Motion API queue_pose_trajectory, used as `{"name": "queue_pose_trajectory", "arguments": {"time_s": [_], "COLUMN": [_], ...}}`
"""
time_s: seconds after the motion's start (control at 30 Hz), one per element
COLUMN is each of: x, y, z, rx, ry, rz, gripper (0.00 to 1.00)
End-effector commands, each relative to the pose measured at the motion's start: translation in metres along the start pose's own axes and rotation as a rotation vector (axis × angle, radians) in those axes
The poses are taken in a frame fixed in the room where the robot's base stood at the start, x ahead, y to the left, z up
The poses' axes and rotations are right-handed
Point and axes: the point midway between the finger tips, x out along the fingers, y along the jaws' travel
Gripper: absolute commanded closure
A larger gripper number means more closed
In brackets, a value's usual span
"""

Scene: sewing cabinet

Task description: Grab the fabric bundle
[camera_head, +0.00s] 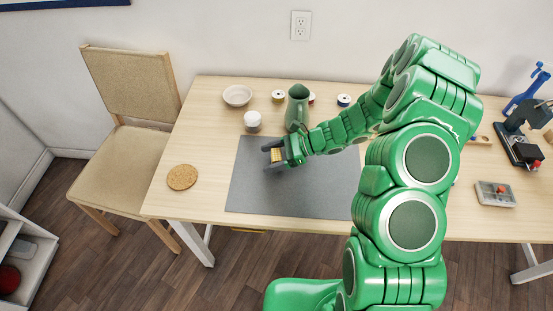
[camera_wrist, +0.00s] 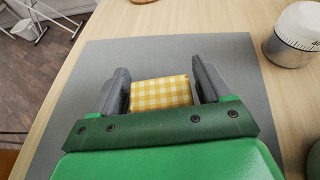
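The fabric bundle (camera_wrist: 160,92) is a small yellow-and-white checked block. It sits between the two dark grey fingers of my gripper (camera_wrist: 162,85) in the wrist view, with its near part hidden by the gripper body. The fingers reach along both its sides and are very close to it; I cannot tell whether both press on it. In the head view the bundle (camera_head: 277,156) shows small and yellow between the fingers of my gripper (camera_head: 272,157), low over the grey mat (camera_head: 250,190). Whether it rests on the mat or is lifted is unclear.
On the wooden table (camera_head: 195,205), a green pitcher (camera_head: 297,108) and a white-topped jar (camera_head: 252,121) stand behind the gripper. A dish (camera_head: 237,96) and thread spools (camera_head: 278,97) are farther back. A cork coaster (camera_head: 182,177) lies left. The mat's front left is clear.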

Motion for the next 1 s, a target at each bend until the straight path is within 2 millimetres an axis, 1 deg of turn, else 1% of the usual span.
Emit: {"name": "queue_pose_trajectory", "arguments": {"time_s": [0.03,0.2,0.27,0.5,0.67,0.77,0.9,1.0], "x": [0.000,0.000,0.000,0.000,-0.003,-0.006,-0.014,-0.021], "y": [0.000,0.000,0.000,0.000,0.000,-0.001,0.000,0.010], "z": [0.000,0.000,0.000,0.000,0.006,0.014,0.032,0.041], "rx": [0.000,0.000,0.000,0.000,0.000,-0.001,-0.005,-0.002], "ry": [0.000,0.000,0.000,0.001,0.000,0.000,0.000,-0.001], "rz": [0.000,0.000,0.000,0.000,-0.001,-0.002,-0.003,-0.003], "gripper": [0.31,0.57,0.65,0.65,0.65,0.65,0.65,0.65]}}
